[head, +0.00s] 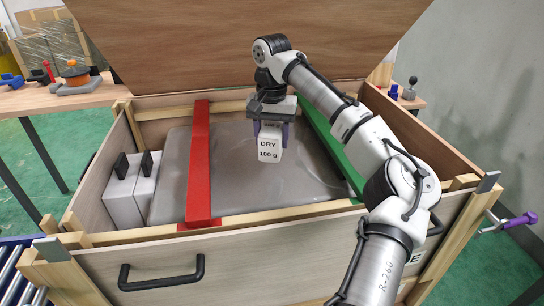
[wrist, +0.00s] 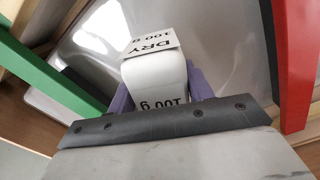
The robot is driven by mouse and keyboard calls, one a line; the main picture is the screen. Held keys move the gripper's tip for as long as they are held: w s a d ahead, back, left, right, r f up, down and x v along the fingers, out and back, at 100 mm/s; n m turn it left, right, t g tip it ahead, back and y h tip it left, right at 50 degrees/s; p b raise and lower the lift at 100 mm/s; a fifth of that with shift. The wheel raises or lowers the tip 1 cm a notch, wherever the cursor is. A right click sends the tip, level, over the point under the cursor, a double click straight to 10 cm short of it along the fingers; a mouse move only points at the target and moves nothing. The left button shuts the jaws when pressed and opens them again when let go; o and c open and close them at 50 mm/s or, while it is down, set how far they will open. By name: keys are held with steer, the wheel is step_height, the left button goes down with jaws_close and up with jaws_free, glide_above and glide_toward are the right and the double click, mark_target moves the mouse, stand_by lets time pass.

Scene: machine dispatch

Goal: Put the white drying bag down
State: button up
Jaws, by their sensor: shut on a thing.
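The white drying bag (head: 269,150) is a small white block marked "DRY 100 g". My gripper (head: 271,135) is shut on it, with a purple finger on each side. The bag hangs over the grey wrapped surface (head: 225,160) inside the wooden crate. Whether its underside touches that surface I cannot tell. In the wrist view the bag (wrist: 155,75) sits between the purple fingers (wrist: 158,85), its label facing the camera, and the grey wrap lies beyond it.
A red bar (head: 198,165) crosses the wrap on the left and a green bar (head: 325,150) on the right. Two pale blocks with black handles (head: 124,200) stand at the crate's left. The crate's wooden walls (head: 250,255) surround all this, with the lid (head: 230,40) raised behind.

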steer(key=shift+f, duration=3.05)
steer(key=o, duration=1.1)
step_height(320, 180, up, 12)
steer(key=shift+r, duration=0.1)
